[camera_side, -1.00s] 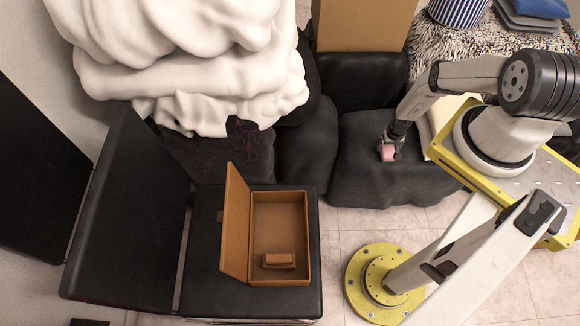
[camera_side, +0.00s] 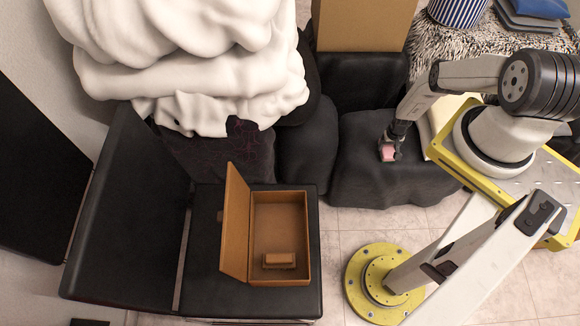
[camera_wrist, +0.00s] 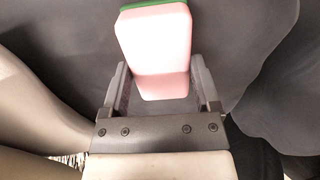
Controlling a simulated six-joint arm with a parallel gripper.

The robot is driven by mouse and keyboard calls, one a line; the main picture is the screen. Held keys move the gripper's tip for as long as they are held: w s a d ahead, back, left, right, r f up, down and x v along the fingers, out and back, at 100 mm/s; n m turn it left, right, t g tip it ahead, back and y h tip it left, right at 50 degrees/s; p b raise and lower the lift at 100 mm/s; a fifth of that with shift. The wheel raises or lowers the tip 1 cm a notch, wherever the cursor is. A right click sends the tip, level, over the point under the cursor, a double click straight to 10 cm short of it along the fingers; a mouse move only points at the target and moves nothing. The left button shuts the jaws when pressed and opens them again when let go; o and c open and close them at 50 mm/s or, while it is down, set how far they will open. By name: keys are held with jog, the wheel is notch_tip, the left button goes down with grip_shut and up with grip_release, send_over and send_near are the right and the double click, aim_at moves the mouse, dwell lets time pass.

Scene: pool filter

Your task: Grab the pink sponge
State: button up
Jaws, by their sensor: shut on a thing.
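The pink sponge (camera_wrist: 155,50) has a green layer along its far edge in the wrist view. It sits between the two fingers of my gripper (camera_wrist: 160,85), which is shut on it. In the side view, the sponge (camera_side: 387,153) is a small pink block at the tip of my gripper (camera_side: 390,148), over the dark draped seat (camera_side: 350,185). I cannot tell whether the sponge still touches the seat. Part of the sponge is hidden by the gripper in the side view.
An open brown box (camera_side: 308,235) with a small block inside stands on a black chair (camera_side: 200,295). A large cardboard box (camera_side: 365,25) stands behind the seat. A white draped heap (camera_side: 190,60) is at the upper left. Tiled floor (camera_side: 350,235) shows in front.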

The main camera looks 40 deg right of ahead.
aim_at(390, 152)
jog(key=shift+r, duration=0.25)
jog(key=shift+d+r, duration=0.1)
jog(key=shift+r, duration=1.05)
jog(key=shift+s+a+r, duration=0.4)
jog(key=shift+s+r, duration=0.05)
jog(key=shift+r, duration=0.25)
jog(key=shift+s+a+r, duration=0.35)
jog(key=shift+s+r, duration=0.05)
jog(key=shift+r, duration=0.3)
jog(key=s+a+r, duration=0.7)
jog(key=s, duration=0.2)
jog(key=shift+a+r, duration=0.15)
jog(key=shift+a, duration=0.2)
jog(key=shift+r, duration=0.1)
